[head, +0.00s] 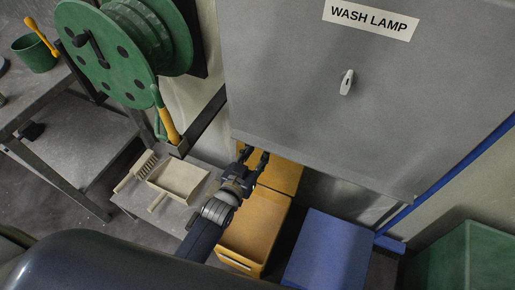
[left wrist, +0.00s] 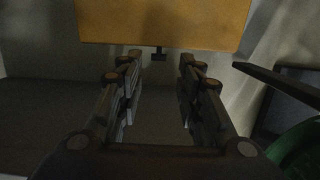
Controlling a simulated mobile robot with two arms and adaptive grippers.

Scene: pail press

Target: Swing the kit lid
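The kit is a yellow-orange box below the grey cabinet in the head view. Its open body (head: 249,268) faces up, and a yellow panel that looks like its lid (head: 284,176) lies at the far end. In the left wrist view the yellow panel (left wrist: 165,22) fills the top, with a small dark tab (left wrist: 159,54) at its lower edge. My left gripper (head: 256,155) reaches over the box beside the panel. Its fingers (left wrist: 160,72) are apart with nothing gripped, and the tab shows between and beyond them. I cannot tell whether the gripper touches the panel. My right gripper is not in view.
A grey cabinet (head: 300,95) labelled WASH LAMP overhangs the box. A blue box (head: 328,250) stands to the right, a green bin (head: 465,255) farther right.

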